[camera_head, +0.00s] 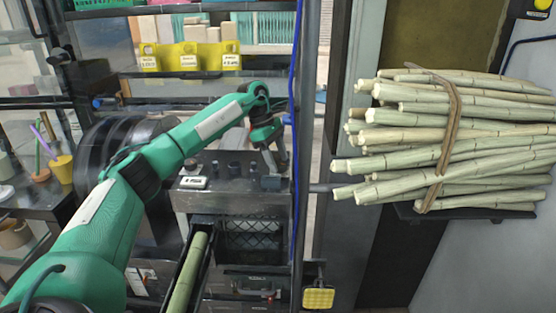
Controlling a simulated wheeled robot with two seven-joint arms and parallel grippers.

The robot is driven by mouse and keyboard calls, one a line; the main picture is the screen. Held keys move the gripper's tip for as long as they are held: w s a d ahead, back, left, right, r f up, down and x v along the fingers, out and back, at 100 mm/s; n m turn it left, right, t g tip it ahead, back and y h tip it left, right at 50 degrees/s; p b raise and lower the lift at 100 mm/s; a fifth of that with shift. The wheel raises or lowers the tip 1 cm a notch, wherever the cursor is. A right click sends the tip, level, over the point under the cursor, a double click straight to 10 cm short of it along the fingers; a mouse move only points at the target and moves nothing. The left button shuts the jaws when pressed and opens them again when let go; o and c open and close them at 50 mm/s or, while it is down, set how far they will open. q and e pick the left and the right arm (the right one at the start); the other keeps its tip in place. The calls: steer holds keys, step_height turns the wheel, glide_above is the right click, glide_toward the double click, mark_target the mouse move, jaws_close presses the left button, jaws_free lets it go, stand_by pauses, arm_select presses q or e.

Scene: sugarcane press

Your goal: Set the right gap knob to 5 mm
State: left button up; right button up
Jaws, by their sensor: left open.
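The press (232,200) stands in the middle with a dark top. Several small dark upright pieces stand on that top, one of them (234,169) near its middle; I cannot tell which is the right gap knob, and no scale is readable. A small white display (193,183) sits at the top's left front. My left gripper (275,165) points down over the right end of the top, open, with a small dark block (271,183) just below its fingers. Whether it touches anything is unclear. My right gripper is not in view.
A cane stalk (188,272) lies in a chute at the front. A tied cane bundle (450,140) rests on a shelf at right. A blue cable (296,90) runs down a dark post close to my gripper. Yellow labelled bins (189,60) stand behind.

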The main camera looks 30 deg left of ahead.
arm_select(q)
steer(key=v, duration=1.3)
steer(key=shift+b, duration=0.35)
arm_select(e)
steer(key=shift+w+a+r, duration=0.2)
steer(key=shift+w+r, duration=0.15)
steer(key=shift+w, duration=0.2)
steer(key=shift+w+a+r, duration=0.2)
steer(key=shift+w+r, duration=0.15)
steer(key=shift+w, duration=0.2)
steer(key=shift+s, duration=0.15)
arm_select(q)
steer(key=shift+s, duration=0.1)
